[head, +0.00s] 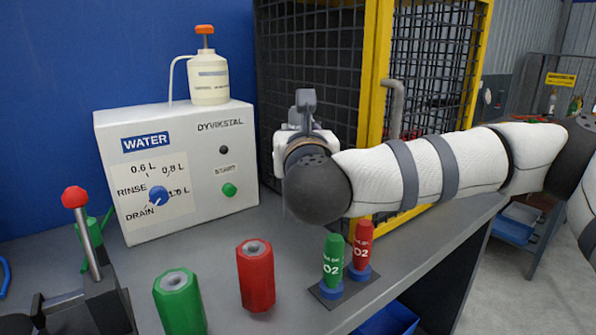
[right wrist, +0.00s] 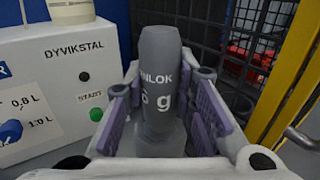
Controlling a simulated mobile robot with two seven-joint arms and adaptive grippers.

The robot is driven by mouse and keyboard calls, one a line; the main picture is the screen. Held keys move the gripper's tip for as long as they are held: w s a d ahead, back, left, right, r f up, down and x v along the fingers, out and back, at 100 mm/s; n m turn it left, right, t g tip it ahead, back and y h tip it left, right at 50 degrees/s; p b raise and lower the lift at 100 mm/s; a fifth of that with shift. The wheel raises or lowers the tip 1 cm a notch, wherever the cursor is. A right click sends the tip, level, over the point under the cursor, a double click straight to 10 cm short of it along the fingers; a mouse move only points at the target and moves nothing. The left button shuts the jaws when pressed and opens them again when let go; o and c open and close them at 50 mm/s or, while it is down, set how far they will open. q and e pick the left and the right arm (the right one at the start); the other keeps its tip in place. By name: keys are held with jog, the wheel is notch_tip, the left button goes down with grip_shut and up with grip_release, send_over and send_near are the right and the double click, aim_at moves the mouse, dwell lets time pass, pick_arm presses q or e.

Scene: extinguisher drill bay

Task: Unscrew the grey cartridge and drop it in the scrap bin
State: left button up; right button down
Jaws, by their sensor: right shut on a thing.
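The grey cartridge (right wrist: 162,75) shows in the right wrist view, with white lettering ending in "NILOK" and "g". My right gripper (right wrist: 160,110) is shut on it, with purple-lined fingers on either side. The cartridge's lower end merges with a pale grey shape, so I cannot tell whether it is attached to anything. In the head view my right gripper (head: 304,118) is raised at the front of the black mesh cage, right of the white water box, and the wrist hides much of it. My left gripper is not in view. No container is clearly marked as the scrap bin.
The water box (head: 180,165) carries a pump bottle (head: 208,80). Green (head: 180,302) and red (head: 256,275) hollow cylinders stand on the grey bench. Small green (head: 333,260) and red (head: 362,246) cartridges stand in blue holders. A blue bin (head: 388,320) sits below the bench edge.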

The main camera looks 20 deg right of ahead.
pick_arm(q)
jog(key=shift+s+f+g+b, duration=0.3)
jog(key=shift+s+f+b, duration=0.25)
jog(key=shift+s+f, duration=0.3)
pick_arm(e)
jog(key=w+d+f, duration=0.1)
jog(key=w+f, duration=0.3)
jog(key=f, duration=0.4)
jog(key=shift+w+f, duration=0.15)
jog(key=shift+w, duration=0.05)
jog(key=shift+d+f, duration=0.1)
jog(key=shift+f, duration=0.1)
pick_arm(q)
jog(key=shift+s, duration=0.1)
pick_arm(e)
jog(key=c, duration=1.3)
grip_release()
jog(key=shift+f, duration=0.1)
jog(key=shift+c, duration=0.2)
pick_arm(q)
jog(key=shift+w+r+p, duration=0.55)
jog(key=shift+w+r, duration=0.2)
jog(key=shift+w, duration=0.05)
pick_arm(e)
jog(key=s+a, duration=0.2)
jog(key=s, duration=1)
jog(key=shift+a, duration=0.2)
